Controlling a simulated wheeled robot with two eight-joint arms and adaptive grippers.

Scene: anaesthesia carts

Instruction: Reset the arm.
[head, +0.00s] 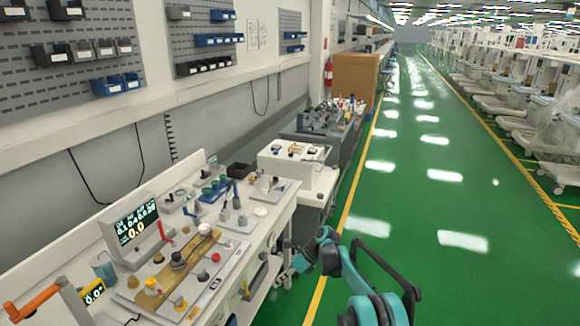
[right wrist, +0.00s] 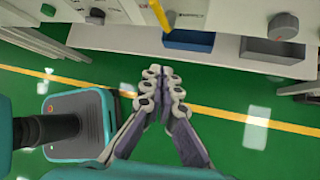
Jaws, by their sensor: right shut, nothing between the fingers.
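My right arm shows at the lower middle of the head view, bent, with teal and dark links over the green floor. My right gripper (head: 284,270) is beside the front side of the workbench (head: 262,226), below the level of its top. In the right wrist view the fingers of the right gripper (right wrist: 164,88) are together with nothing between them, above the green floor and yellow line. Any contact with the bench cannot be told. My left gripper is not in view.
The bench carries a display unit (head: 135,232), a wooden board (head: 168,270) and small fixtures. A white box-like unit (head: 296,168) stands farther along. In the right wrist view a blue bin (right wrist: 189,40) and a grey bin (right wrist: 273,48) are near the fingers. The green aisle (head: 420,200) is clear.

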